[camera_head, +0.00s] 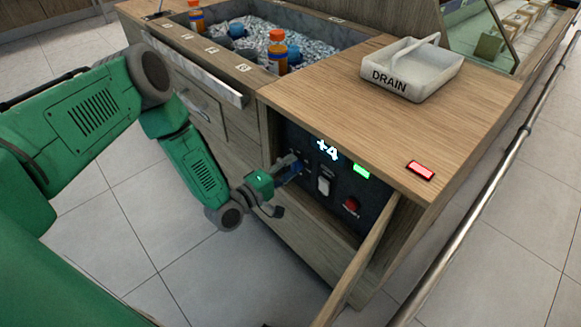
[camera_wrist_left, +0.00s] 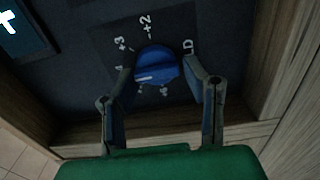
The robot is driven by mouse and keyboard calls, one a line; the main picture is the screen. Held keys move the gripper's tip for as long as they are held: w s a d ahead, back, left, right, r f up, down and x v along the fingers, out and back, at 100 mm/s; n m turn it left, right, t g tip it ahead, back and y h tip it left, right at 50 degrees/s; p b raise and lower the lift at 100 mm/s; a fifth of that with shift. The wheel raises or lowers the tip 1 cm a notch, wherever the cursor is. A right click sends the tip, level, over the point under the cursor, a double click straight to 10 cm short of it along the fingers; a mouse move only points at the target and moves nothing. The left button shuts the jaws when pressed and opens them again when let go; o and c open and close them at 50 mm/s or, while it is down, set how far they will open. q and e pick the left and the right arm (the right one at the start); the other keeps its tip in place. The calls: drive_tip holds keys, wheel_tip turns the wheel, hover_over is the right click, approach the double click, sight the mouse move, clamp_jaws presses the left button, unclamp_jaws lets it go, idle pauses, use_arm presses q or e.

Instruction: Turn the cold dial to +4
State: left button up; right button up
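The cold dial is a round blue knob (camera_wrist_left: 157,66) on a dark panel, with white marks around it that include +2 and +3. A short white line shows on its lower left face. My left gripper (camera_head: 279,188) is at the panel, and in the left wrist view its two fingers (camera_wrist_left: 158,80) lie close against either side of the knob. In the head view the knob is mostly hidden by the gripper. The panel display (camera_head: 327,149) reads +4. My right gripper is not in view.
The panel also holds a white switch (camera_head: 324,186), a lit green light (camera_head: 361,171) and a red button (camera_head: 351,204). An open wooden door (camera_head: 357,262) stands to their right. Above are a drain tray (camera_head: 412,75) and an ice bin (camera_head: 260,35) with bottles.

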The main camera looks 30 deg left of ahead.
use_arm(q)
drive_tip(key=shift+o, duration=0.8)
drive_tip(key=shift+s+a+f, duration=0.1)
drive_tip(key=shift+a+f, duration=0.05)
drive_tip(key=shift+f, duration=0.05)
drive_tip(key=shift+r, duration=0.1)
drive_tip(key=v, duration=1.2)
